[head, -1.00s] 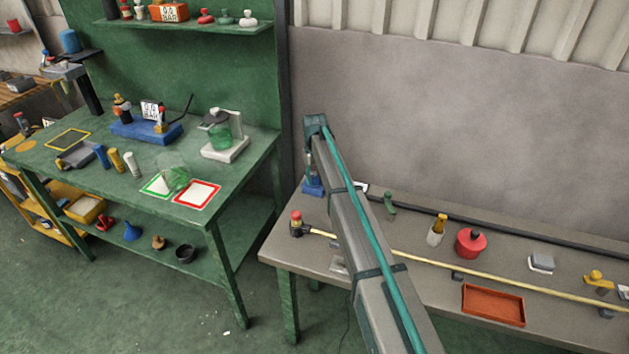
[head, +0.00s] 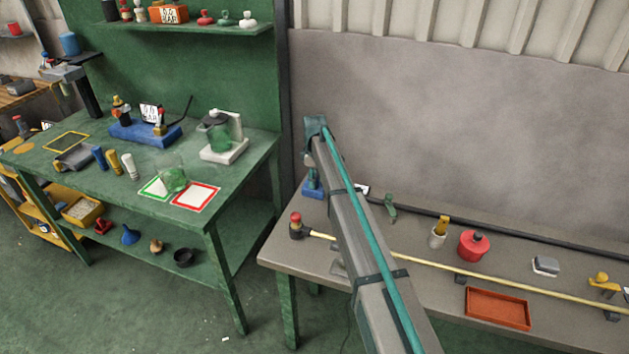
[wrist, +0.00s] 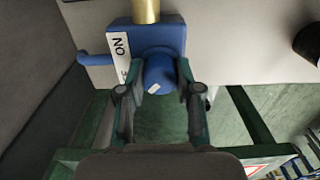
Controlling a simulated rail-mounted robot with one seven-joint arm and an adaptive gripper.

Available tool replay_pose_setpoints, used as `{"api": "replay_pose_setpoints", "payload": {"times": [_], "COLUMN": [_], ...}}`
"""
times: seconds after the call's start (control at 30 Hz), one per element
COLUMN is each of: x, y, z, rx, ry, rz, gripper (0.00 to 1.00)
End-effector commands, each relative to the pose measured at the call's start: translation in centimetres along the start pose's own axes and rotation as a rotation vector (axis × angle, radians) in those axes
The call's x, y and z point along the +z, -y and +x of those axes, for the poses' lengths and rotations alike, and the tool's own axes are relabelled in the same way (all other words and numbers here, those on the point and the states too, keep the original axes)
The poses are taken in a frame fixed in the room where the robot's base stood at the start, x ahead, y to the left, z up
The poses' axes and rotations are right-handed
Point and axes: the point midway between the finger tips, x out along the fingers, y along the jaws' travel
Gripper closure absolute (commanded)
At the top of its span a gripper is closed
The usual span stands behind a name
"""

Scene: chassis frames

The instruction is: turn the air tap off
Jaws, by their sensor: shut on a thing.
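The air tap is a blue block (wrist: 168,37) with a brass pipe (wrist: 146,10) on it in the wrist view. Its white label (wrist: 119,50) reads ON, and a second word below is mostly cut off by my finger. A round blue knob (wrist: 158,72) faces the camera, with a slanted white mark on its face. My gripper (wrist: 156,84) is shut on this knob, one finger on each side. In the head view, a blue part (head: 312,185) shows below the far end of my arm, at the grey bench's left end; my gripper is hard to make out there.
A green workbench (head: 225,186) with several items stands to the left. A wall rises close behind.

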Motion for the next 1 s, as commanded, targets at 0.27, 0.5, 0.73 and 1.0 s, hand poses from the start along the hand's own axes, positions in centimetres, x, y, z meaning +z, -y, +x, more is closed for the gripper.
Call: {"api": "replay_pose_setpoints", "payload": {"times": [0.27, 0.5, 0.73, 1.0], "x": [-0.01, -0.01, -0.01, -0.01], "y": [-0.01, -0.01, -0.01, -0.02], "z": [-0.03, -0.03, -0.02, -0.25], "rx": [0.0, 0.0, 0.0, 0.0], "ry": [0.0, 0.0, 0.0, 0.0], "rz": [-0.019, -0.019, -0.017, -0.017], "gripper": [1.0, 0.64, 0.41, 0.41]}}
